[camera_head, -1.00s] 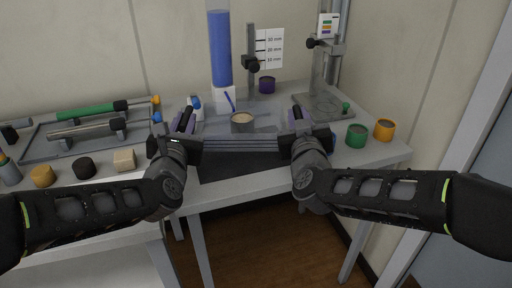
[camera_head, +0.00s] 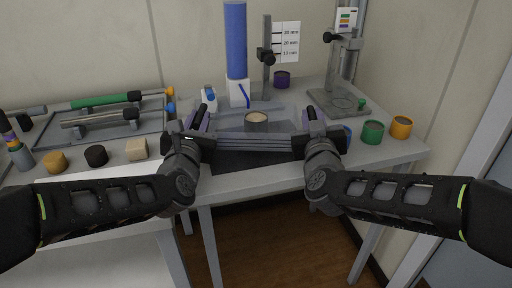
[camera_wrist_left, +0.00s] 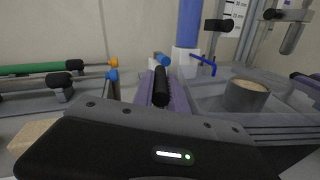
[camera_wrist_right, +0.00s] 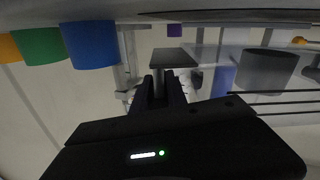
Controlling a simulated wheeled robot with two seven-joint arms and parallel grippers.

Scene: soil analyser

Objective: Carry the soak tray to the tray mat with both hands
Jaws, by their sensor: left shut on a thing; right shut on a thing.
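The soak tray (camera_head: 262,143) is grey with a ridged front wall. A metal cup with pale contents (camera_head: 257,121) stands in it. My left gripper (camera_head: 201,118) is shut on the tray's left end, and my right gripper (camera_head: 313,120) is shut on its right end. The tray looks level. The dark tray mat (camera_head: 238,165) shows below and in front of the tray on the table. I cannot tell how large the gap between them is. In the left wrist view the cup (camera_wrist_left: 246,96) is right of the gripper. The right wrist view shows the cup (camera_wrist_right: 268,68) too.
A blue column (camera_head: 236,42) on a white base and a gauge stand (camera_head: 267,60) are behind the tray. A press stand (camera_head: 340,99) is at back right. Green (camera_head: 372,133) and orange (camera_head: 401,127) jars are at right. The left table holds a rack (camera_head: 150,128) and several blocks.

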